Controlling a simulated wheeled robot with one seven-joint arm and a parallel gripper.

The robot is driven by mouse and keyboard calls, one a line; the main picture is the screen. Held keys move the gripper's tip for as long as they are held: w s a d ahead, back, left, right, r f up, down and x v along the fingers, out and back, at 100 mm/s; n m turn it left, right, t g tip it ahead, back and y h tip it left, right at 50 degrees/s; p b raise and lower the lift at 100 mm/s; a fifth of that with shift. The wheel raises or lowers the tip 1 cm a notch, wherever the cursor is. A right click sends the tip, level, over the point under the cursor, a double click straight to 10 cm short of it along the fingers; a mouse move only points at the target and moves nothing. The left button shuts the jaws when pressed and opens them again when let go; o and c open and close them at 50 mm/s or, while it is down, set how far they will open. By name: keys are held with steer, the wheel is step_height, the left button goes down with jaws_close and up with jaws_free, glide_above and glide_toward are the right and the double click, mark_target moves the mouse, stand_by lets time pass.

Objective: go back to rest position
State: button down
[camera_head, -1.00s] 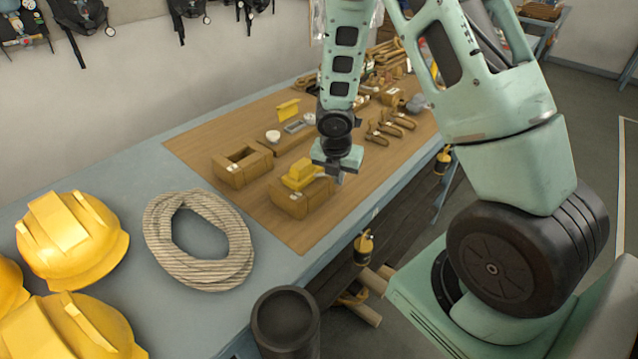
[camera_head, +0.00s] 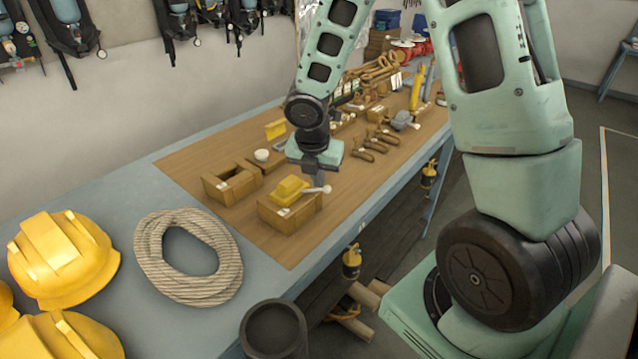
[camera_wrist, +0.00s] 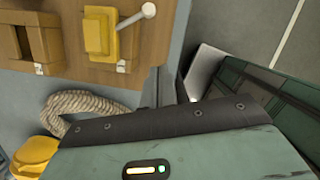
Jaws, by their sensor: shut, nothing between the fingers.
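My gripper (camera_head: 318,178) is shut and empty. In the head view it is above the workbench, just above and to the right of a yellow block-like device with a lever (camera_head: 289,189). The device sits on a wooden box (camera_head: 292,212). In the wrist view my gripper's dark fingers (camera_wrist: 158,88) are together at the middle, with nothing between them. The yellow device (camera_wrist: 99,32) shows at the top of that view, apart from the fingers, with its light lever knob pointing right.
A second wooden box with an open top (camera_head: 231,184) stands to the left. A coiled rope (camera_head: 152,255) and yellow helmets (camera_head: 62,258) lie on the bench (camera_head: 105,205). Tools (camera_head: 372,142) lie farther back. A dark cylinder (camera_head: 274,332) stands at the front edge. Floor on the right looks clear.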

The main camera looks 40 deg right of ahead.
stand_by(0.6)
steer(key=s+a+f+m+y+b, duration=0.1)
steer(key=s+a+m+b, duration=0.3)
steer(key=a, duration=0.4)
steer(key=s+a+m+y+b, duration=0.1)
steer(key=s+a+m+b, duration=0.3)
steer(key=a, duration=0.3)
steer(key=s+a+m+b, duration=0.1)
steer(key=s+a+m, duration=0.2)
steer(key=s, duration=0.1)
steer(key=s+a+f+m+g+b, duration=0.1)
steer(key=s+a+m+b, duration=0.1)
steer(key=s, duration=0.3)
steer(key=s+a+m+y+b, duration=0.1)
steer(key=s+a+m, duration=0.2)
steer(key=s+a, duration=0.1)
steer(key=shift+s+a+f+m+g, duration=0.2)
steer(key=shift+s+f+m+g, duration=0.1)
steer(key=shift+s, duration=0.35)
